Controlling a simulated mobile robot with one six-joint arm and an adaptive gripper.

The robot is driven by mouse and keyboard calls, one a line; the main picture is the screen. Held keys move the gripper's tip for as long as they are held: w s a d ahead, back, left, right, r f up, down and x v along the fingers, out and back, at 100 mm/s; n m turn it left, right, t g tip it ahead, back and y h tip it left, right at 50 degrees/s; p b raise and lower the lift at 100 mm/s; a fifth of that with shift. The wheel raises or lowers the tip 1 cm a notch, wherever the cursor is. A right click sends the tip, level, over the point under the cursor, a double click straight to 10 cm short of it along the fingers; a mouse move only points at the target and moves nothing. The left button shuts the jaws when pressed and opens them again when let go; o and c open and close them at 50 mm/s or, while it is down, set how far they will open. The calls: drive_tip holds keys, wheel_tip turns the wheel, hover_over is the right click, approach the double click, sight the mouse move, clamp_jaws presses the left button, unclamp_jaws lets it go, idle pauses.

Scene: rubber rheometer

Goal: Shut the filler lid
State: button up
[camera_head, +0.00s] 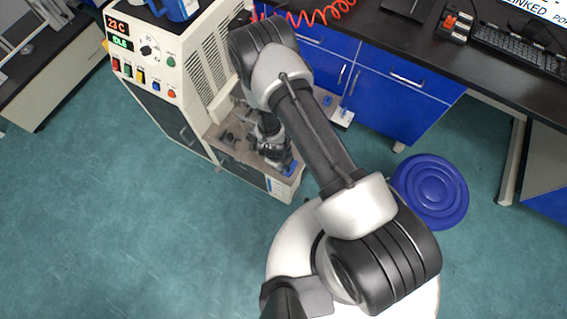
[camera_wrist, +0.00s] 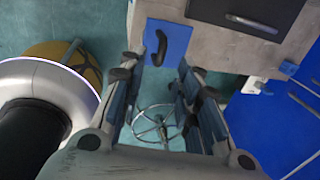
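A blue panel with a curved black handle, which looks like the filler lid (camera_wrist: 178,36), is at the corner of the machine's grey block in the wrist view. Its black handle (camera_wrist: 162,46) shows just beyond and between my fingertips. I cannot tell how far the lid is raised. My gripper (camera_wrist: 157,72) is open, with a clear gap and nothing between its fingers. In the head view a small blue patch (camera_head: 290,169) shows at the low front corner of the machine, close by my gripper (camera_head: 275,157). My arm and gripper hide part of that corner.
The cream machine (camera_head: 187,60) has a control panel reading 23 C and IDLE. Blue cabinets (camera_head: 395,95) under a dark bench stand to the right. A round blue stool (camera_head: 430,191) stands on the floor. Green floor is clear at left.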

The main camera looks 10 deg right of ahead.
drive_tip(key=v, duration=0.6)
drive_tip(key=shift+r, duration=0.25)
drive_tip(key=w+a+r+n+y, duration=0.1)
drive_tip(key=w+r+n, duration=0.15)
drive_tip(key=r, duration=0.45)
drive_tip(key=w+a+r+n+y, duration=0.1)
drive_tip(key=w+a+r+n, duration=0.15)
drive_tip(key=r, duration=0.45)
wheel_tip(320, 180, up, 17)
drive_tip(key=s+d+n+t+y, duration=0.1)
drive_tip(key=d+n, duration=0.1)
drive_tip(key=n, duration=0.5)
drive_tip(key=s+d+r+n, duration=0.5)
drive_tip(key=s+r+n, duration=0.1)
drive_tip(key=s+r, duration=0.2)
drive_tip(key=s+d+r+n+t+h, duration=0.1)
drive_tip(key=s+d+r+n, duration=0.4)
drive_tip(key=s+r+n, duration=0.2)
drive_tip(key=s+r, duration=0.2)
drive_tip(key=s, duration=0.1)
drive_tip(key=shift+s+d+r+n+t+h, duration=0.2)
drive_tip(key=shift+s+r+n+t+h, duration=0.1)
drive_tip(key=shift+s, duration=0.1)
